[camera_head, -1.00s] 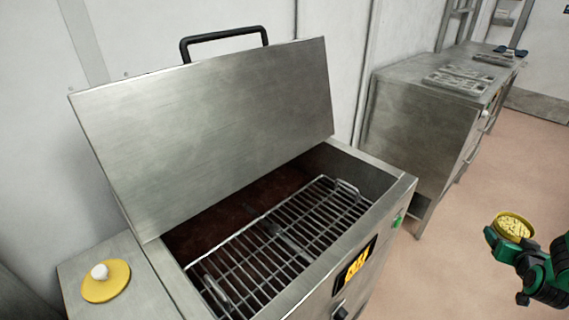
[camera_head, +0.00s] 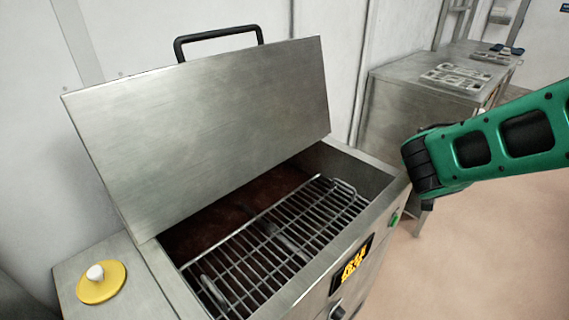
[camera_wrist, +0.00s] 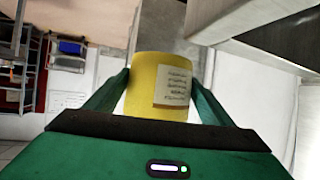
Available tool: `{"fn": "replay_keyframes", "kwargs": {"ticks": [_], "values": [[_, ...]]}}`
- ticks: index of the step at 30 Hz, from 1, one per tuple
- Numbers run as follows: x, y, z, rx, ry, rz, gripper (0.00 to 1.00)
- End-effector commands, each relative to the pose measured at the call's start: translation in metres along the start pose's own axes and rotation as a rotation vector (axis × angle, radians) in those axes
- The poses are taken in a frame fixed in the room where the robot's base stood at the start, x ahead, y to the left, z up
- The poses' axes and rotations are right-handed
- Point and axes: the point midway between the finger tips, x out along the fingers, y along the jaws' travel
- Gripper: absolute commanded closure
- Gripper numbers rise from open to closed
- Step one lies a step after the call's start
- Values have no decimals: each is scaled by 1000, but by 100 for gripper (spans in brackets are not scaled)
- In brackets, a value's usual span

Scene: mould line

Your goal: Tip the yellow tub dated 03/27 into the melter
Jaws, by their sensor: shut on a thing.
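The melter (camera_head: 345,278) stands in the middle of the head view with its lid (camera_head: 215,120) tilted up and open. A wire grate (camera_head: 275,245) lies inside over a dark brown interior. In the wrist view my gripper (camera_wrist: 160,95) is shut on a yellow tub (camera_wrist: 145,75), one finger on each side. The tub bears a pale label (camera_wrist: 173,87) whose text is too small to read. In the head view only my green arm shows, to the right of the melter; the gripper and tub are hidden there. The tub's contents are not visible now.
A yellow lid with a white knob (camera_head: 102,282) lies on the ledge left of the melter. A steel counter (camera_head: 400,110) with moulds (camera_head: 457,77) on top stands behind to the right. The floor (camera_head: 480,250) right of the melter is clear.

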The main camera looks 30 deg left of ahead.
Motion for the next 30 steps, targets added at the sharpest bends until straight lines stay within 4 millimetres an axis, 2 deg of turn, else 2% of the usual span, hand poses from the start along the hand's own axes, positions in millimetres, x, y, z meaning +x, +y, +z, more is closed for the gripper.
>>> {"fn": "replay_keyframes", "kwargs": {"ticks": [1, 9, 18, 24, 27, 30], "values": [[-16, -24, -1, -3, 2, -13, 62], [-98, -124, 10, -32, 0, -67, 62], [-202, -218, 40, -77, -3, -160, 62], [-270, -259, 59, -102, -3, -210, 62], [-294, -270, 66, -110, -2, -227, 62], [-310, -277, 71, -116, -2, -237, 62]]}}
